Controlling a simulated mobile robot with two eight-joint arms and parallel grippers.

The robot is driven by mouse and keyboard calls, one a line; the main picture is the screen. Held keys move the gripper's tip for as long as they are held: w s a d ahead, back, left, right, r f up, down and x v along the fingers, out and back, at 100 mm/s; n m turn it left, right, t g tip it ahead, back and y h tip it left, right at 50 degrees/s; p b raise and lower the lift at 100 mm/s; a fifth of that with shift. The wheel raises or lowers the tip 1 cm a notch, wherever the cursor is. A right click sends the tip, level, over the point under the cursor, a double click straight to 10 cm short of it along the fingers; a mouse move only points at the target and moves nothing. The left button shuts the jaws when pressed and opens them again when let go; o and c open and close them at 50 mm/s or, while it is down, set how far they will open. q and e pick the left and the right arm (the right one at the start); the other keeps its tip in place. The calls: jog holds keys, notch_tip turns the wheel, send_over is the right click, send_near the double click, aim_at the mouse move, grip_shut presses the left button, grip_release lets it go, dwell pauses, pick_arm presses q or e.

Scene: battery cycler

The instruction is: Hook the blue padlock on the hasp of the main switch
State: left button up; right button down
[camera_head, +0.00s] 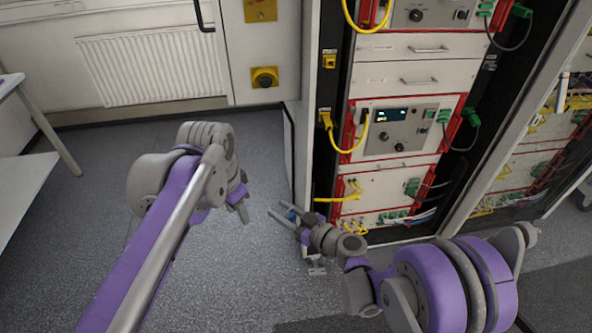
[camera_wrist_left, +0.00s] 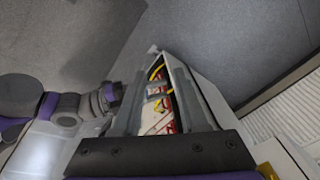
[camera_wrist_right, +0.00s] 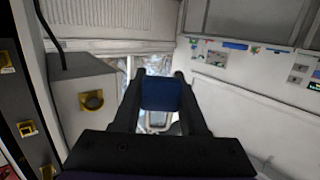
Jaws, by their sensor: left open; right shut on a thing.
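The blue padlock (camera_wrist_right: 160,94) is clamped between the fingers of my right gripper (camera_wrist_right: 160,78). In the right wrist view its pale shackle shows below the body. In the head view the padlock (camera_head: 292,214) is a small blue patch at my right gripper (camera_head: 284,217), low beside the rack. The main switch (camera_head: 265,77), a black knob on a yellow plate, sits on the grey wall panel, above and apart from both grippers. It also shows in the right wrist view (camera_wrist_right: 92,100), left of the padlock. Its hasp cannot be made out. My left gripper (camera_head: 240,210) is open and empty, left of the right one.
The red-framed rack (camera_head: 400,180) with yellow cables stands to the right of the panel. A white radiator (camera_head: 152,70) is on the back wall. A white table (camera_head: 25,190) is at the left edge. Grey floor (camera_head: 85,240) is free between them.

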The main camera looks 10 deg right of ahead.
pick_arm(q)
jog(key=w+d+r+m+g, duration=0.1)
jog(key=w+d+m, duration=0.25)
jog(key=d, duration=0.35)
jog(key=w+d+r+m+g, duration=0.1)
jog(key=w+d+r+m, duration=0.2)
jog(key=d, duration=0.4)
jog(key=shift+m+y, duration=0.4)
jog(key=shift+m, duration=0.15)
jog(key=f, duration=1.3)
jog(key=shift+w+f, duration=0.1)
jog(key=shift+w, duration=0.1)
grip_shut()
jog(key=shift+s, duration=0.15)
pick_arm(e)
jog(key=shift+w, duration=0.15)
jog(key=c, duration=0.8)
grip_release()
jog(key=o, duration=0.4)
